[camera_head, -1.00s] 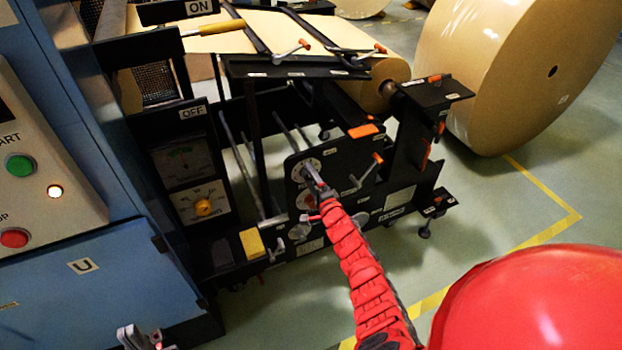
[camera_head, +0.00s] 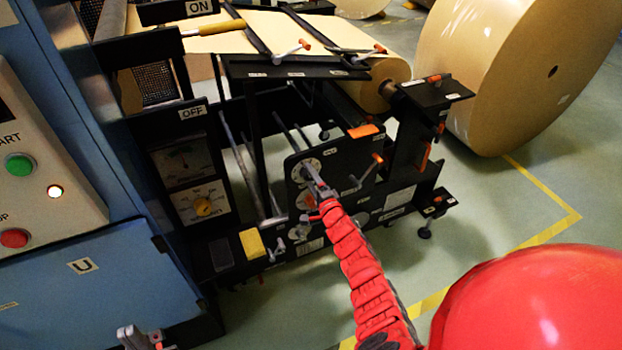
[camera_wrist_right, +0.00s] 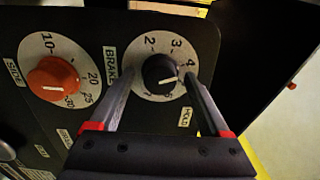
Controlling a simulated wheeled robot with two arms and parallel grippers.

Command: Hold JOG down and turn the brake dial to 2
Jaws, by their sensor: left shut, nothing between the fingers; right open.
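The brake dial (camera_wrist_right: 159,72) is a black knob with a white pointer line on a white numbered scale, beside a BRAKE label in the right wrist view. Its pointer faces right, near or just below the 4, away from the 2 at upper left. My right gripper (camera_wrist_right: 158,78) is open, with one finger on each side of the knob; I cannot tell if they touch it. In the head view my right gripper (camera_head: 318,187) partly covers the dial plate. My left gripper (camera_head: 137,336) is shut and empty at the bottom left edge. No JOG label is readable.
A control panel at left has a green button (camera_head: 19,165), a red button (camera_head: 14,238) and a small lit button (camera_head: 56,191). An orange SIDE knob (camera_wrist_right: 54,79) sits left of the brake dial. A large kraft roll (camera_head: 505,75) stands at back right.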

